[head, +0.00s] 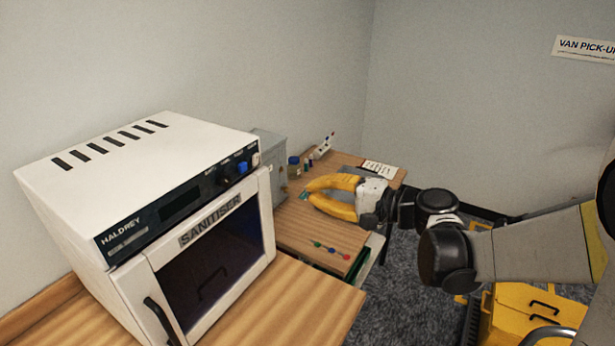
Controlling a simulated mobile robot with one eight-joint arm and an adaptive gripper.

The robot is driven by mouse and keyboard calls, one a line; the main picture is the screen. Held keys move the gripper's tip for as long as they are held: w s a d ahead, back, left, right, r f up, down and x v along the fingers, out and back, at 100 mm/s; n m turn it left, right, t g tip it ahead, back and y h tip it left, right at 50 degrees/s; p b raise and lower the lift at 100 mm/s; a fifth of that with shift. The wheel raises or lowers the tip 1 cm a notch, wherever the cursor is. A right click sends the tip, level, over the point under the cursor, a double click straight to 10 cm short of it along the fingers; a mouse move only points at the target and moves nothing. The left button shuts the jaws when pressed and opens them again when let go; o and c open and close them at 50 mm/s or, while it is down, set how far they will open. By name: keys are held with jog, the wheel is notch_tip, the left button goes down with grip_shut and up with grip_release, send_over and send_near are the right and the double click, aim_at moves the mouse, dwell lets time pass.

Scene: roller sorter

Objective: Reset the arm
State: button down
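My gripper (312,192) has yellow fingers and sits over the wooden side table, beyond the right side of the sanitiser. Its two fingers are spread apart with a gap between them. A small teal patch shows near the fingertips; I cannot tell whether it touches them. My arm reaches in from the right edge of the view, with its dark joints and grey link in front of the floor.
A white sanitiser (150,150) with a dark door stands on a wooden counter (290,310) at left. The side table (300,228) holds small coloured items (330,248), a grey box (268,150) and a white card (379,169). A yellow bin (520,315) stands at lower right.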

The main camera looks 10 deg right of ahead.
jog(key=s+d+f+n+g+h, duration=0.1)
jog(key=s+f+n+h, duration=0.15)
jog(key=s, duration=0.35)
jog(key=s+d+f+n+g+h, duration=0.1)
jog(key=s+f+n+g+h, duration=0.1)
jog(key=s+f+h, duration=0.3)
jog(key=s+d+f+n+h+b, duration=0.1)
jog(key=s+d+n+h, duration=0.2)
jog(key=s+d+h, duration=0.2)
jog(key=s+d, duration=0.3)
jog(key=s, duration=0.2)
jog(key=shift+s+d, duration=0.25)
jog(key=shift+d, duration=0.15)
